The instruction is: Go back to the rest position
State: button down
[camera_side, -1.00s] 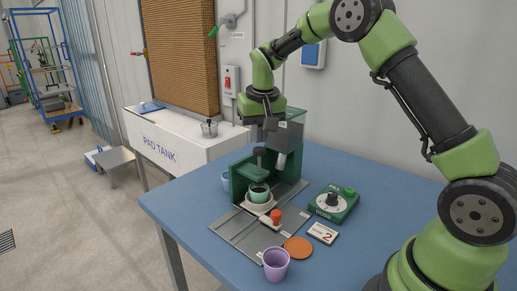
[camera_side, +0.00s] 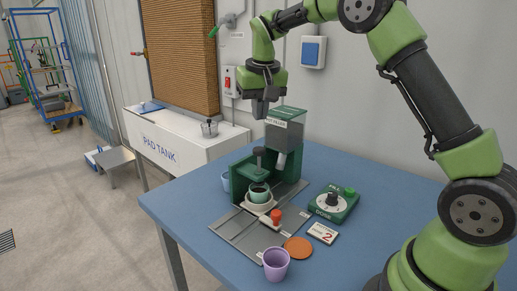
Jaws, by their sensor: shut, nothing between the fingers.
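My gripper (camera_side: 259,108) is shut and empty. It points down in the air, above and a little left of the clear hopper of the green pot filler (camera_side: 240,181), and appears clear of it. A green pot (camera_side: 259,192) sits in a pale saucer (camera_side: 260,206) under the filler's spout. The green dial box (camera_side: 334,203), marked with a dose label, stands to the right of the filler on the blue table (camera_side: 190,207).
An orange-red knob (camera_side: 276,216) stands in front of the saucer. A purple cup (camera_side: 276,263), an orange disc (camera_side: 298,248) and a card with a 2 (camera_side: 322,233) lie near the front. The white pad tank (camera_side: 165,150) stands behind left.

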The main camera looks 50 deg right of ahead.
jog(key=shift+r, duration=0.1)
jog(key=s+a+r+t, duration=0.2)
jog(key=s+a+r, duration=0.3)
jog(key=s+r, duration=0.2)
jog(key=s+a+n+t+y, duration=0.1)
jog(key=s+a, duration=0.2)
jog(key=s, duration=0.6)
jog(key=s+a+f+n+t+y, duration=0.1)
jog(key=s+a+t+y, duration=0.1)
jog(key=s, duration=0.7)
jog(key=shift+s+a, duration=0.25)
jog(key=shift+a, duration=0.35)
